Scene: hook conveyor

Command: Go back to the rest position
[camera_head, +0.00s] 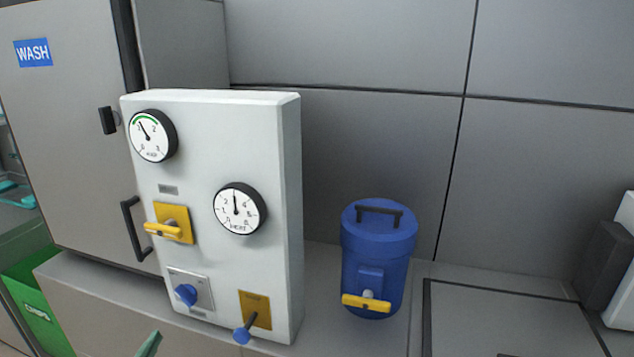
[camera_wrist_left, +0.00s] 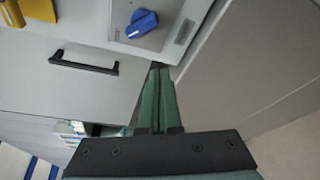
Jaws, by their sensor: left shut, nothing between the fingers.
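My left gripper (camera_wrist_left: 157,100) shows in the left wrist view with its two green fingers together and nothing between them. Only a green finger tip (camera_head: 149,345) of it shows at the bottom edge of the head view, below the white control panel (camera_head: 200,250). The fingers look apart from the panel and its blue knob (camera_head: 186,294); this knob also shows at the top of the left wrist view (camera_wrist_left: 141,23). My right gripper is in neither view.
The panel carries two gauges, a yellow handle (camera_head: 165,230) and a blue-tipped lever (camera_head: 243,334). A blue canister (camera_head: 378,255) with a yellow tap stands right of it. A grey WASH cabinet (camera_head: 65,150) and green bin (camera_head: 38,310) are at the left. A drawer handle (camera_wrist_left: 84,64) sticks out.

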